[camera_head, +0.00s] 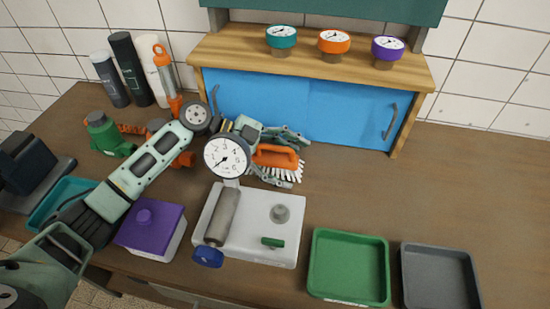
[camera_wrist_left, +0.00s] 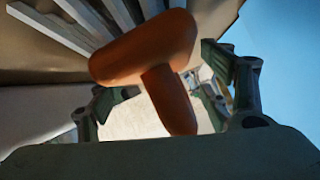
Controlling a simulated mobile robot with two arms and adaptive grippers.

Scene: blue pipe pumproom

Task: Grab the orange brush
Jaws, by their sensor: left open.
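The orange brush (camera_head: 279,156) lies on the wooden counter in front of the blue cabinet, with its pale bristles showing at the right and front. My left gripper (camera_head: 284,154) is at the brush, its fingers spread on the far and near sides of the orange handle. In the left wrist view the orange brush (camera_wrist_left: 150,48) fills the space in front of the open fingers (camera_wrist_left: 168,85). Its handle reaches in between them, and I cannot tell whether either finger touches it. A pressure gauge and my left arm cover part of the view around the brush. My right gripper is not in view.
A white block (camera_head: 270,245) with a gauge on a grey cylinder stands in front of the brush. The blue cabinet (camera_head: 300,105) is close behind. A green tray (camera_head: 348,300) and a grey tray (camera_head: 440,280) are at front right. The counter's right side is clear.

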